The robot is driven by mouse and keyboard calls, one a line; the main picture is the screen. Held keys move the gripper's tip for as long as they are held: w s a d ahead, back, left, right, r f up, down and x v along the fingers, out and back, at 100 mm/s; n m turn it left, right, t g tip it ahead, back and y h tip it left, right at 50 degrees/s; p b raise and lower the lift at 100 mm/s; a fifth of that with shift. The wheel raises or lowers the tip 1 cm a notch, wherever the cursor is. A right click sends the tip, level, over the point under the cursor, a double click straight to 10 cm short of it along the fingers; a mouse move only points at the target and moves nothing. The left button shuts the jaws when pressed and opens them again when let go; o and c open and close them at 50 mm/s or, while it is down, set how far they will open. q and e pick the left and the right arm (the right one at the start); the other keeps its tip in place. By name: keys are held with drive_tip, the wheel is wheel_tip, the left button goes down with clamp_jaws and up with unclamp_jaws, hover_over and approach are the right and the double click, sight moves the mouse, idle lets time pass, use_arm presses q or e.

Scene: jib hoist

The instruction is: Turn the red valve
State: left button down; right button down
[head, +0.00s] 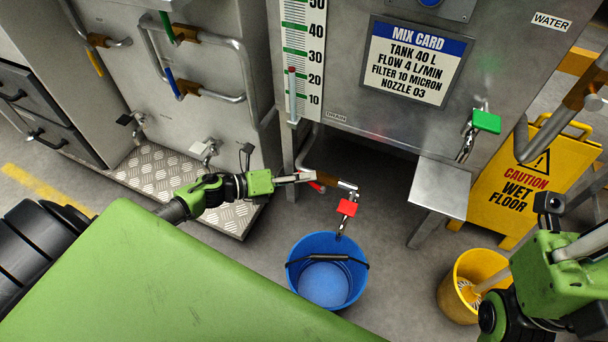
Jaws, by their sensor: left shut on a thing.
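The red valve is a brass valve body (327,180) with a red lever (317,186), on the bent drain pipe under the steel tank. My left gripper (308,177) reaches in from the left and is shut on the red lever, most of which its fingers hide. Just right of it, a tap with a red square handle (347,207) hangs from the pipe end above a blue bucket (326,284). My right gripper (568,262) is at the lower right, partly out of frame, and its fingertips do not show clearly.
The steel tank (400,135) carries a level gauge (301,60) and a mix card (415,60). A green-handled tap (486,121) is at its right above a small steel stand (440,187). A yellow bucket (468,268) and a wet floor sign (525,190) stand at the right.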

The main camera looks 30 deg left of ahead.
use_arm(q)
drive_tip(key=c, duration=2.1)
unclamp_jaws()
drive_tip(key=v, duration=1.2)
drive_tip(key=shift+a, duration=0.1)
